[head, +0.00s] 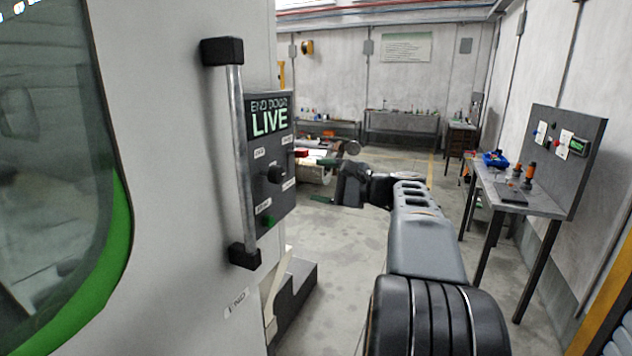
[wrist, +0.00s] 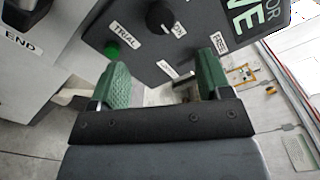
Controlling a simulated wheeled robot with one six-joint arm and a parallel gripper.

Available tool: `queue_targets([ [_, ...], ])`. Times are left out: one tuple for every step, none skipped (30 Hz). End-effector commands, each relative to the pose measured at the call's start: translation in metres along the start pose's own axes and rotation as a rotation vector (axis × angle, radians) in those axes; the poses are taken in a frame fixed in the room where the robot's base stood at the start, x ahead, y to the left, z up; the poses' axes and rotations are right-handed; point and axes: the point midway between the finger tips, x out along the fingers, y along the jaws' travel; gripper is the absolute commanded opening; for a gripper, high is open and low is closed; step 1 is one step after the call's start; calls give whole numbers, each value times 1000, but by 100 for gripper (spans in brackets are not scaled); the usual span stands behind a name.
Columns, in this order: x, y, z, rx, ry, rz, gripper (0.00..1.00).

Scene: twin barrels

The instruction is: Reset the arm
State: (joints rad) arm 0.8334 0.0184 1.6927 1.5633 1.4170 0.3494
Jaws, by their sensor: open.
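My arm reaches forward in the head view. My gripper (head: 322,181) is open and level, beside the dark control panel (head: 284,152) on the machine's side. Its green fingers show apart and empty in the wrist view (wrist: 162,80). The wrist view looks at the panel (wrist: 195,38) from close by, with a black knob (wrist: 161,16), a green button (wrist: 112,49) labelled TRIAL and a few small labels. The panel's lit screen (head: 268,117) reads END DOOR LIVE. I cannot tell whether a finger touches the panel.
A vertical metal handle (head: 240,155) with black ends stands on the white machine (head: 165,160) at left. A workbench (head: 535,201) with tools and a blue tray (head: 495,158) stands at right. Benches line the back wall. The grey floor (head: 345,250) between is mostly clear.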

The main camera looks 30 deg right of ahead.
Motion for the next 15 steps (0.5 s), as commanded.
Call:
queue_targets([
  [0, 0, 0, 0, 0, 0, 72],
  [0, 0, 0, 0, 0, 0, 72],
  [0, 0, 0, 0, 0, 0, 72],
  [0, 0, 0, 0, 0, 0, 72],
  [0, 0, 0, 0, 0, 0, 72],
  [0, 0, 0, 0, 0, 0, 72],
  [0, 0, 0, -3, 0, 0, 72],
  [0, 0, -1, -11, 3, -1, 72],
  [0, 1, -4, -30, 23, 5, 72],
  [0, 5, -8, -43, 41, 23, 72],
  [0, 12, -13, -52, 64, 48, 72],
  [-1, 25, -22, -61, 98, 92, 72],
  [-2, 37, -30, -68, 127, 132, 72],
  [-5, 52, -36, -79, 159, 183, 72],
  [-8, 75, -43, -103, 202, 268, 72],
])
